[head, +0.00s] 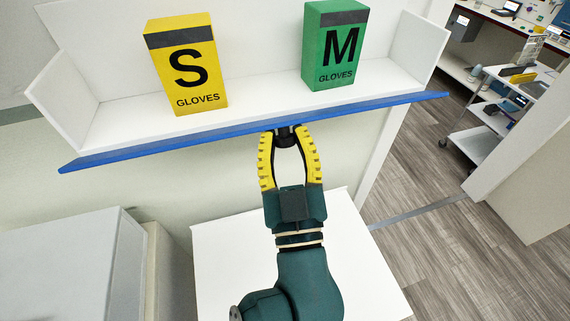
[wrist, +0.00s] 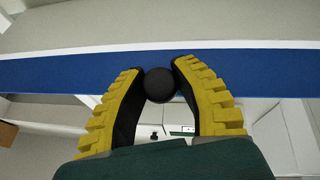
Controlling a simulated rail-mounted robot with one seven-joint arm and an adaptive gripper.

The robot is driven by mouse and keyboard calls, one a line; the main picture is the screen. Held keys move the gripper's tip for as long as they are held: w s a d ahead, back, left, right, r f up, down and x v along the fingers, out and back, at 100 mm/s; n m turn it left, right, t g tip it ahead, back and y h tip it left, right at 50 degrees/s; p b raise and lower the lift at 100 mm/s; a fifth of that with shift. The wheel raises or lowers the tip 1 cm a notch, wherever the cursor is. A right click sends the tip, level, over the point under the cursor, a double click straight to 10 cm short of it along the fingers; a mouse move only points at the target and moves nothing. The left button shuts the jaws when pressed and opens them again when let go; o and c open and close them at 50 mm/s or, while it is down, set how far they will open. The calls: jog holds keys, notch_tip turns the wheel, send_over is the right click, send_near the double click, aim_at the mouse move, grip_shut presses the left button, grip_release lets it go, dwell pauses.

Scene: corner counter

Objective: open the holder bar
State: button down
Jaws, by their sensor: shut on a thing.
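The holder bar (head: 200,144) is a long blue bar along the front edge of a white glove holder (head: 130,117). It also crosses the wrist view as a blue band (wrist: 60,73). A round black knob (wrist: 160,85) sits on the bar's front near the middle. My gripper (head: 286,132) has yellow ribbed fingers and is shut on the knob, one finger on each side of it. In the wrist view my gripper (wrist: 160,80) has its fingertips at the bar. In the head view the knob is partly hidden between the fingertips.
A yellow "S" gloves box (head: 188,65) and a green "M" gloves box (head: 334,45) stand in the holder behind the bar. A white surface (head: 220,250) lies below my arm. A grey cabinet (head: 60,270) is at lower left. A cart (head: 500,105) stands far right beyond open floor.

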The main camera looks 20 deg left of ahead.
jog(key=f+t+b, duration=0.1)
jog(key=b, duration=0.3)
jog(key=shift+f, duration=0.1)
jog(key=shift+y+b, duration=0.3)
jog(key=shift+b, duration=0.1)
jog(key=shift+r+m+t+b, duration=0.25)
jog(key=shift+m+t+b, duration=0.05)
jog(key=shift+t+b, duration=0.15)
jog(key=c, duration=0.7)
grip_release()
jog(key=shift+c, duration=0.2)
jog(key=shift+f, duration=0.1)
jog(key=v, duration=1.2)
